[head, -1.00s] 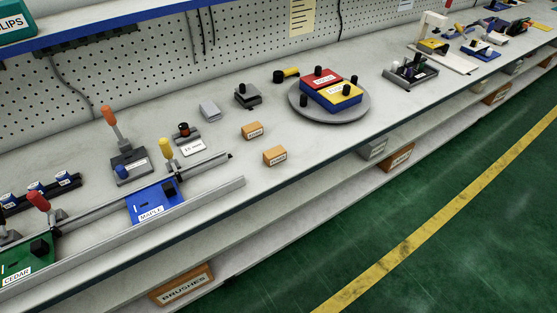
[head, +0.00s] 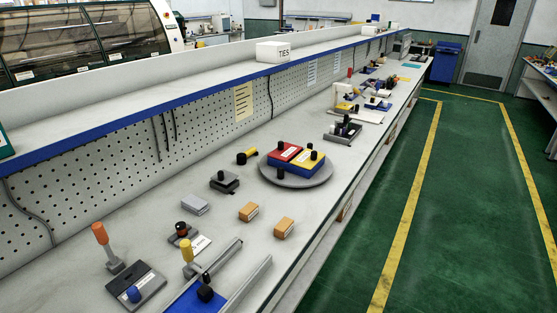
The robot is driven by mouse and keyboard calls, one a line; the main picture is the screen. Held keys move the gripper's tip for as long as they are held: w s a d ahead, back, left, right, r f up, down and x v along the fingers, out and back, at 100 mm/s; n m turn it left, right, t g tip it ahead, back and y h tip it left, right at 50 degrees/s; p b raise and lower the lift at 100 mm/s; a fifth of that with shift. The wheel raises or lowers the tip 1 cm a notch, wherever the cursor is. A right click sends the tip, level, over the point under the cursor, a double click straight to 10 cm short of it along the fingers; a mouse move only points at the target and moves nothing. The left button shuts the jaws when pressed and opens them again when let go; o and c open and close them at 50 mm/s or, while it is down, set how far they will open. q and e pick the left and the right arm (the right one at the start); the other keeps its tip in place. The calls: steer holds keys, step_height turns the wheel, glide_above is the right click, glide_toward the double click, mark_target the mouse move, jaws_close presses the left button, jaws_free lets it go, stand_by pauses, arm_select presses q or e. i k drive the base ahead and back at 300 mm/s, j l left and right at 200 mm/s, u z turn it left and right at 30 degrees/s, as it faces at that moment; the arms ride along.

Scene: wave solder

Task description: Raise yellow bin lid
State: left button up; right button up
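A yellow lid (head: 309,164) with a black knob sits beside a red lid (head: 284,153) on a two-part bin. The bin stands on a round grey turntable (head: 270,178) on the workbench. The yellow part is on the right, and its blue side (head: 312,172) shows below the lid. Both lids look closed. The label on the yellow lid is too small to read. Neither of my grippers is in view.
Two small orange boxes (head: 284,228) and a black clamp block (head: 224,182) lie nearer on the bench. A blue fixture (head: 196,298) and rail are at the front. A raised shelf (head: 150,95) runs behind. Green floor (head: 400,190) lies open to the right.

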mark_target(308, 158)
steer(key=j+z, duration=0.1)
steer(key=j, duration=0.15)
steer(key=k+j+z, duration=0.1)
steer(key=j+u, duration=0.1)
steer(key=u, duration=0.25)
steer(key=i+l+u, duration=0.15)
steer(key=u, duration=0.2)
steer(key=i+l+u, duration=0.1)
steer(key=l+u, duration=0.6)
steer(key=i, duration=0.05)
